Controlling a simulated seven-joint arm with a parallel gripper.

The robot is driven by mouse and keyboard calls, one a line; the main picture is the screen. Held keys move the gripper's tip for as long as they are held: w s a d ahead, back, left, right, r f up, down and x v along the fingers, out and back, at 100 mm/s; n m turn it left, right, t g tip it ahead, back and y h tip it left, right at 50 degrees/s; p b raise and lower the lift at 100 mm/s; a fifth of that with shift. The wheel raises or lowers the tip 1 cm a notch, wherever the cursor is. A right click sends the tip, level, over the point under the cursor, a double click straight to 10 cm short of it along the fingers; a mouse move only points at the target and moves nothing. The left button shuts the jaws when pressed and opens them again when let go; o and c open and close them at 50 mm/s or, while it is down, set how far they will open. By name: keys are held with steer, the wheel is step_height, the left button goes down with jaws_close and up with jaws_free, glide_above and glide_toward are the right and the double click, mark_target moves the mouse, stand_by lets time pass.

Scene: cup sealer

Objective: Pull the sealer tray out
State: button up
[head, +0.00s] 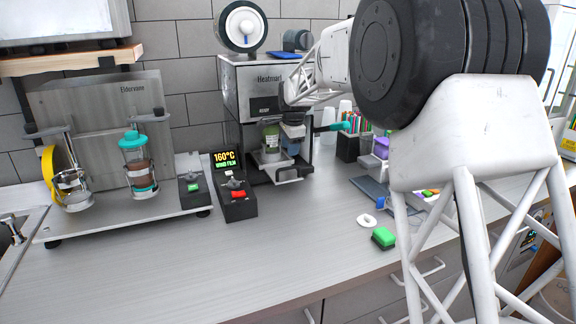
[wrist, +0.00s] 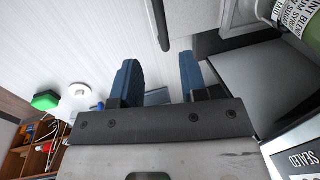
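The sealer (head: 262,85) stands against the tiled wall in the head view. Its silver tray (head: 290,172) shows low at the front, with a green-labelled container (head: 271,142) above it. The label also shows at the upper right of the wrist view (wrist: 294,18). My gripper (head: 290,150) is in front of the sealer, to the right of the container. In the wrist view my gripper (wrist: 158,58) has two blue fingers apart with nothing between them. A dark bar (wrist: 160,22) lies beyond the fingertips, apart from them; I cannot tell whether it belongs to the tray.
A control box (head: 235,188) reading 160°C stands to the left. A green-topped block (head: 384,237) and a white ring (head: 367,221) lie at the right. The front counter (head: 190,265) is clear.

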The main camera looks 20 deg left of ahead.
steer(key=shift+a, duration=0.2)
steer(key=shift+f, duration=0.15)
steer(key=shift+w+a+f, duration=0.15)
steer(key=shift+w+f, duration=0.05)
steer(key=shift+f, duration=1.05)
steer(key=shift+w+a+f, duration=0.2)
steer(key=shift+f, duration=1)
steer(key=shift+w+a+f, duration=0.15)
steer(key=shift+w+f, duration=0.05)
steer(key=shift+f, duration=1.05)
jaws_close()
